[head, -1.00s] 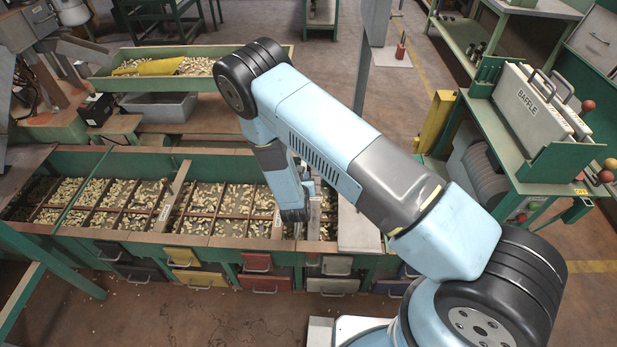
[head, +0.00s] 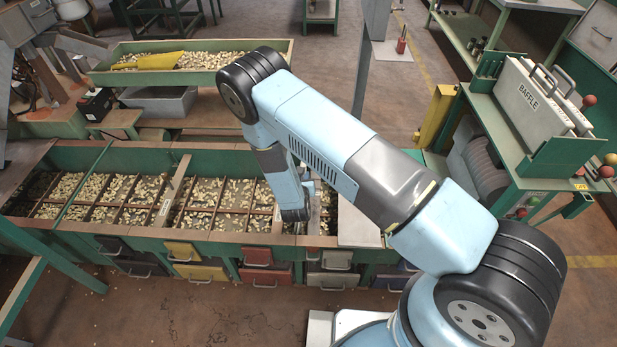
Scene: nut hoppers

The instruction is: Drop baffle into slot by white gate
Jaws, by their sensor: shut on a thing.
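My gripper (head: 309,194) is over the right part of the long green hopper (head: 225,241), mostly hidden behind my forearm and wrist. It is shut on a baffle (head: 314,214), a thin pale grey plate of which only a narrow strip shows. The plate looks upright and at or in the hopper, in line with the white gate (head: 337,259) on the front. I cannot tell whether its lower edge sits in a slot.
Pale baffles with handles stand in a green rack (head: 570,158) at right. A red gate (head: 257,256) is left of the white one. A flat grey cover (head: 358,226) lies at the hopper's right end. A nut tray (head: 120,77) with a yellow scoop (head: 150,62) stands behind.

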